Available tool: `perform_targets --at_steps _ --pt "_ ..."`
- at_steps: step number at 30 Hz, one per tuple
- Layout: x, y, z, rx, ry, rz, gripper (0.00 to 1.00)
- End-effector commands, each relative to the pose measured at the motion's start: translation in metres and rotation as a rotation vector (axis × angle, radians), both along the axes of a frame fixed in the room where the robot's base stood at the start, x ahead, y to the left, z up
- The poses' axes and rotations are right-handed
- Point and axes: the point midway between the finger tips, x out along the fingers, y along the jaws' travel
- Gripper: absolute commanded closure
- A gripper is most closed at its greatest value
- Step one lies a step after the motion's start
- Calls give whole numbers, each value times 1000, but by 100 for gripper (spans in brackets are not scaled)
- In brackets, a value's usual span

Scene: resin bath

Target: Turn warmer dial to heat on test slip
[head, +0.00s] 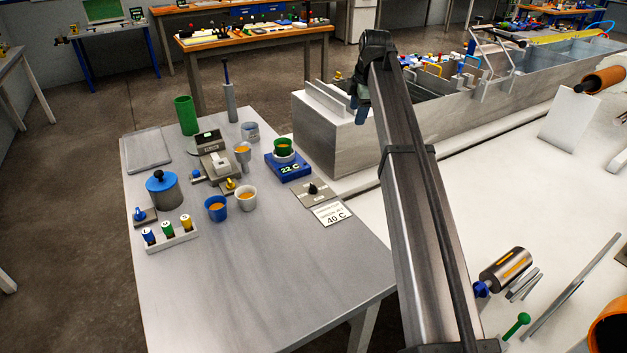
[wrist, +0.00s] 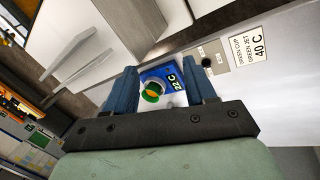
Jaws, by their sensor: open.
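The blue warmer (head: 298,175) reads 22 C and carries a green cup (head: 284,144) with orange contents. Its black dial (head: 313,187) sits on a grey plate just right of and nearer than the warmer. The white test slip (head: 332,214) lies beside that plate and reads 40 C. In the wrist view, the slip (wrist: 263,40) also shows the words green cup, and the dial (wrist: 207,62) sits beyond the right finger. My gripper (head: 360,107) is raised, right of and apart from the warmer. Its blue fingers (wrist: 161,72) are open and empty, with the warmer (wrist: 174,84) seen between them.
A white cup (head: 246,201), a blue cup (head: 216,211), a blue-lidded pot (head: 163,188) and a rack of vials (head: 167,239) stand left on the metal table (head: 260,295). A long metal bath (head: 330,140) stands behind. The table's front is clear.

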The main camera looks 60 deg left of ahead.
Motion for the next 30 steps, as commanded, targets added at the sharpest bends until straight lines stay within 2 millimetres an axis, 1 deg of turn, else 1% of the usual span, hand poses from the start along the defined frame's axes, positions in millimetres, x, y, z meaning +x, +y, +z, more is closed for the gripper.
perform_targets --at_steps 1,3,6,9,10,14,17,20,30 --pt "-30 7 -18 -61 3 71 45" --pt "-61 12 -38 -138 6 157 45" --pt "-98 15 -59 -224 11 257 45" --pt "-122 16 -73 -282 16 325 45" --pt "-127 16 -75 -294 17 340 45" --pt "-137 15 -83 -321 19 371 45" --pt "-139 15 -91 -326 21 375 45" --pt "-138 14 -103 -326 21 374 45" --pt "-138 14 -162 -324 21 372 45"
